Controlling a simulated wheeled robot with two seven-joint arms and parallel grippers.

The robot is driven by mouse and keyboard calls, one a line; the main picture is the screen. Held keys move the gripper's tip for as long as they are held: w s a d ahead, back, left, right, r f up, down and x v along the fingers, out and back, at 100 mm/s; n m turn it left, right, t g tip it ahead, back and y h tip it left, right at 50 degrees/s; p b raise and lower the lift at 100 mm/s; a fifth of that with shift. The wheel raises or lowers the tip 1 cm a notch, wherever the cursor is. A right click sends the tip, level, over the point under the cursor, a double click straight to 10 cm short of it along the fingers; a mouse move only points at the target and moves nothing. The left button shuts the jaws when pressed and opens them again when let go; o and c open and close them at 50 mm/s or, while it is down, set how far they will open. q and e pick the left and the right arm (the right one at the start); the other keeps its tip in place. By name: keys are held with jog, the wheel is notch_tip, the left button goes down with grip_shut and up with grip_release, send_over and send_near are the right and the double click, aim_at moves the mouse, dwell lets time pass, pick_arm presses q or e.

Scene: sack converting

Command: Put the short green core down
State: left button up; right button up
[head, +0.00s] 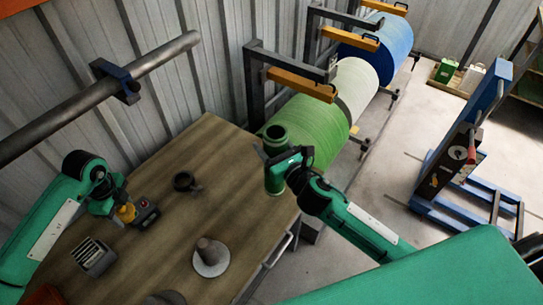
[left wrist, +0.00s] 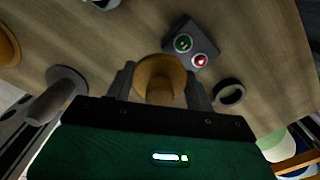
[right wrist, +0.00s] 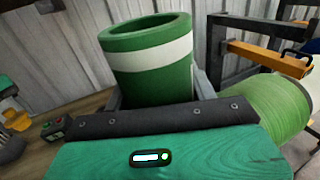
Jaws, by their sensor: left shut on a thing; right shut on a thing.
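The short green core (right wrist: 143,82) is a hollow green tube with a white band, standing roughly upright in the right wrist view. My right gripper (head: 275,165) is shut around its side; the core's open top (head: 275,132) shows above the jaws in the head view. It is over the right part of the wooden table (head: 205,160); any gap beneath its lower end is hard to judge. My left gripper (head: 124,211) is shut on a yellow-orange round piece (left wrist: 160,72), low over the table beside a button box (left wrist: 190,45).
A dark ring (head: 184,181), a grey spindle on a round base (head: 211,256) and a slotted grey block (head: 94,256) stand on the table. A large green roll (head: 308,122) is just beyond its right edge. The middle of the table has free room.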

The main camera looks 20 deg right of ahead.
pick_arm(q)
jog(key=shift+f, duration=0.25)
pick_arm(e)
notch_tip(320, 180, down, 5)
jog(key=shift+r, duration=0.2)
pick_arm(q)
jog(key=shift+f+b, duration=0.15)
jog(key=shift+b, duration=0.25)
pick_arm(e)
jog(key=shift+f, duration=0.2)
jog(key=o, duration=1.6)
